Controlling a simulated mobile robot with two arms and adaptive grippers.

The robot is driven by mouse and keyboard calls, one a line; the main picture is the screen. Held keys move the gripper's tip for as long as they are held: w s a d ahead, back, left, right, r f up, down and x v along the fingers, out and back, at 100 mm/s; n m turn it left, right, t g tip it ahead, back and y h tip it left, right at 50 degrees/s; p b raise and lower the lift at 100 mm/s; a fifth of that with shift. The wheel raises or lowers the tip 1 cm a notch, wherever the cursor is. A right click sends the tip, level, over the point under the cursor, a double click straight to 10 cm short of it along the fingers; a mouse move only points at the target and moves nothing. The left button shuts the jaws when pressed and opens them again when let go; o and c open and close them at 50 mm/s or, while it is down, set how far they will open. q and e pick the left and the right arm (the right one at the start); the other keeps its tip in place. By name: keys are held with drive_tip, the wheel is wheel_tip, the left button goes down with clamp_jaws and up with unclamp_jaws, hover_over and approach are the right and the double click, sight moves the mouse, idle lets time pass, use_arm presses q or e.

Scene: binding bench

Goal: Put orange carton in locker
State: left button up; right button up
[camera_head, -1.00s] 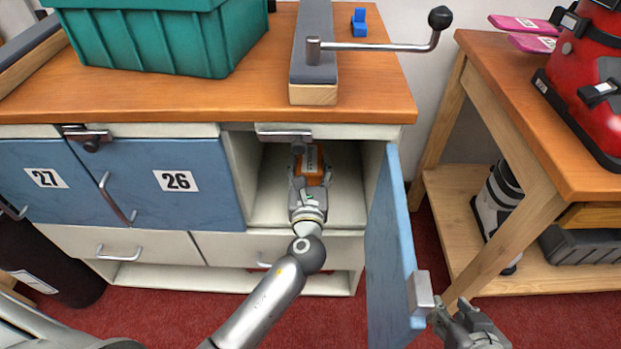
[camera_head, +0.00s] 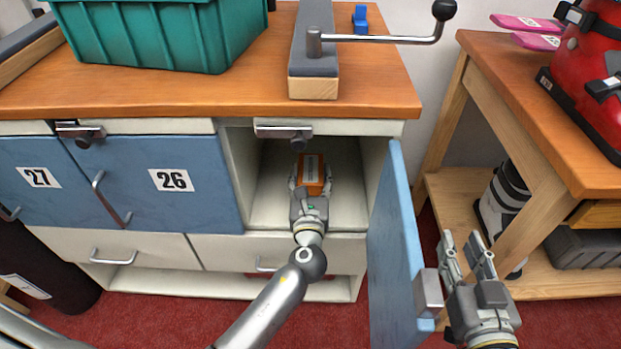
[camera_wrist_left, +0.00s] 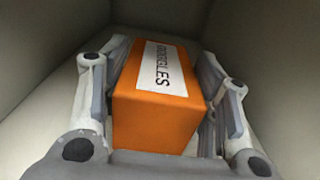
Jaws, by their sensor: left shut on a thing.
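The orange carton (camera_head: 312,172) is inside the open locker (camera_head: 268,205), to the right of door 26. It also shows in the left wrist view (camera_wrist_left: 155,115), with a white label on its top. My left gripper (camera_head: 311,188) reaches into the locker and is shut on the carton, with one finger on each side. Whether the carton touches the locker floor cannot be told. The locker's blue door (camera_head: 392,245) stands open on the right. My right gripper (camera_head: 466,254) is empty, its fingers apart, to the right of the door.
A teal crate (camera_head: 160,38) and a grey-topped block with a crank handle (camera_head: 385,40) stand on the bench top. Closed doors 26 (camera_head: 160,185) and 27 are at the left. A wooden side table (camera_head: 520,100) with a red case stands right.

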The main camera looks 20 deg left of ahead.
use_arm(q)
drive_tip(key=o, duration=1.2)
drive_tip(key=shift+f, duration=0.1)
drive_tip(key=shift+c, duration=0.2)
use_arm(e)
drive_tip(key=shift+r, duration=0.3)
use_arm(q)
drive_tip(key=p+v, duration=0.1)
drive_tip(key=v, duration=1.1)
drive_tip(key=shift+r, duration=0.2)
use_arm(e)
wheel_tip(320, 180, down, 7)
drive_tip(key=s+d+g+h, duration=0.1)
drive_tip(key=s+g, duration=0.2)
drive_tip(key=g, duration=0.1)
drive_tip(key=shift+d, duration=0.35)
drive_tip(key=shift+r, duration=0.1)
